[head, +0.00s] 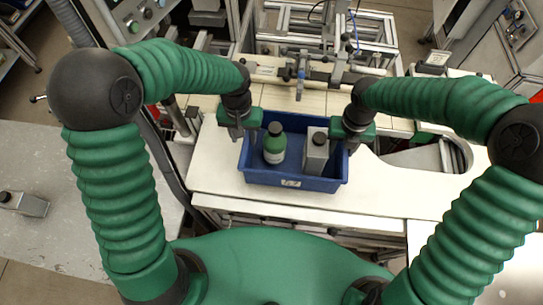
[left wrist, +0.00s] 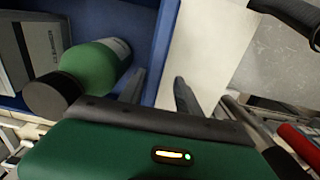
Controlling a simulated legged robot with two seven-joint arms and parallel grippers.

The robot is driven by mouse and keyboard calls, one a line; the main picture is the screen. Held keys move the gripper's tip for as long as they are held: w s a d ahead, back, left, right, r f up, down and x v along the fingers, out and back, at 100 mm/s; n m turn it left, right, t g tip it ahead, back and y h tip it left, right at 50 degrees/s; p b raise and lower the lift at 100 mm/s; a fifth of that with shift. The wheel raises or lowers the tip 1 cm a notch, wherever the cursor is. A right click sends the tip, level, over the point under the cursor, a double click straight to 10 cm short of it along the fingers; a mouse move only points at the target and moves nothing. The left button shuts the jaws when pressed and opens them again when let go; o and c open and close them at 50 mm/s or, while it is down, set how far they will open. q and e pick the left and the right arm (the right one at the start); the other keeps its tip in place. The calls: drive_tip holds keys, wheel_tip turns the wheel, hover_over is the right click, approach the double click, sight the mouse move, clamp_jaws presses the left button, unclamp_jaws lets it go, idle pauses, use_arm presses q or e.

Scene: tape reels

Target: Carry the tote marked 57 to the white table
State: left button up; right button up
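A blue tote (head: 262,179) sits on a white-topped bench (head: 215,165). Its front carries a small white label (head: 291,184) whose number is too small to read. Inside stand a green bottle with a dark cap (head: 274,150) and a grey container with a dark cap (head: 315,155). My left gripper (head: 240,134) is at the tote's left wall. In the left wrist view its fingers (left wrist: 160,92) are apart, one on each side of the blue wall (left wrist: 163,45). My right gripper (head: 352,140) is at the right wall; its fingertips are too small to judge.
A metal frame with rails (head: 325,45) stands behind the bench. A grey table (head: 75,205) at the left holds another grey container (head: 24,203). White bench surface is clear to the right of the tote.

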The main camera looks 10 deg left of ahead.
drive_tip(key=shift+d, duration=0.3)
use_arm(q)
wheel_tip(320, 180, up, 12)
drive_tip(key=shift+w, duration=0.15)
use_arm(e)
wheel_tip(320, 180, up, 12)
use_arm(q)
drive_tip(key=shift+f, duration=0.15)
use_arm(e)
drive_tip(key=shift+w+f, duration=0.1)
